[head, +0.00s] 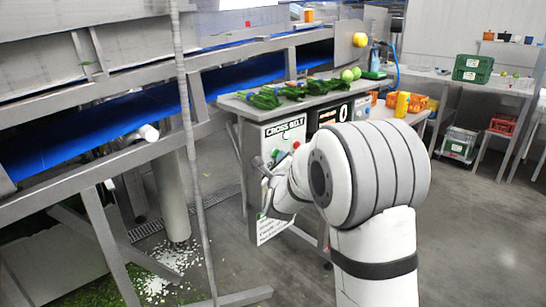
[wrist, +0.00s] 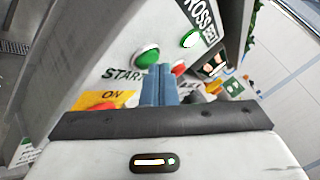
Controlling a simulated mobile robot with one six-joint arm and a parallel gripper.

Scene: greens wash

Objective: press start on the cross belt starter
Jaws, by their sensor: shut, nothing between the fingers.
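The cross belt starter (head: 285,134) is a pale box with a "CROSS BELT" label, under the end of the bench in the head view. In the wrist view its green start button (wrist: 147,57) sits above the "START" lettering. A red button (wrist: 179,69) shows just right of my fingers, partly hidden. My gripper (wrist: 160,68) is shut and empty, its blue fingers pointing at the panel just right of and below the green button. I cannot tell whether the fingertips touch the panel. In the head view my gripper (head: 266,168) is in front of the box, partly hidden by my arm.
Greens bunches (head: 290,91) lie on the bench above. A blue conveyor belt (head: 90,130) runs at left.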

